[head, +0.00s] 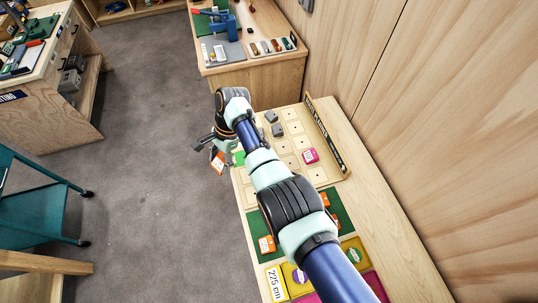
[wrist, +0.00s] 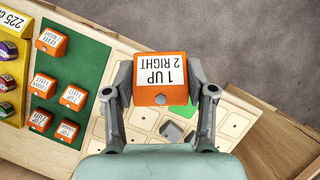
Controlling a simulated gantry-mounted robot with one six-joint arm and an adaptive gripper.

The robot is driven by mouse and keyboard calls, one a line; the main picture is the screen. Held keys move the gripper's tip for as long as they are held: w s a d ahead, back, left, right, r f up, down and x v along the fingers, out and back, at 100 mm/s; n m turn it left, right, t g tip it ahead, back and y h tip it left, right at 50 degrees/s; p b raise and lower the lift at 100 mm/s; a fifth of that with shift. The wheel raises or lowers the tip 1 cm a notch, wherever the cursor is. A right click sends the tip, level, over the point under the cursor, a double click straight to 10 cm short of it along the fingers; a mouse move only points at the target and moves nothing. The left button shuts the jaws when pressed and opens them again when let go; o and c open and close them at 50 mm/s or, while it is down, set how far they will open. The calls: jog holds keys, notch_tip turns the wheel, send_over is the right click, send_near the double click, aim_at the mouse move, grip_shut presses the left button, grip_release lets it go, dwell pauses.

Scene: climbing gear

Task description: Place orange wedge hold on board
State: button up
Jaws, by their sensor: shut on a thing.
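My gripper (wrist: 160,96) is shut on an orange wedge hold (wrist: 160,67) with a white label reading "1 UP 2 RIGHT". The wedge sits between both fingers, raised above the board (wrist: 232,123), a pale panel of square cells. In the head view, my gripper (head: 212,147) and the wedge (head: 217,162) are at the board's left edge, over or just beyond it. A green hold (head: 239,157) lies on the board near there. Grey holds (head: 277,130) and a pink hold (head: 310,156) also sit on the board. My arm hides part of the board.
A green mat (wrist: 92,62) beside the board bears several labelled orange wedges (wrist: 73,96). A yellow tray (wrist: 18,65) with small holds adjoins it. A wooden lip (head: 325,135) with lettering stands along the board's right side. The floor (head: 140,180) lies left of the bench.

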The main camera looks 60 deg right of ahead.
jog(key=s+d+m+t+h+b, duration=0.25)
jog(key=d+m+b, duration=0.65)
jog(key=d, duration=0.7)
notch_tip(320, 180, up, 2)
jog(key=r+m+h+b, duration=0.1)
jog(key=m+h+b, duration=0.25)
jog(key=m, duration=0.65)
send_over(282, 145)
jog(key=s, duration=0.1)
jog(key=shift+t, duration=0.35)
jog(key=f+b, duration=0.2)
jog(key=f, duration=0.4)
jog(key=f+b, duration=0.2)
jog(key=f, duration=0.5)
jog(key=f+b, duration=0.2)
jog(key=f, duration=0.5)
jog(key=shift+a+f, duration=0.25)
jog(key=shift+f, duration=0.1)
jog(key=o, duration=1.3)
jog(key=shift+c, duration=0.2)
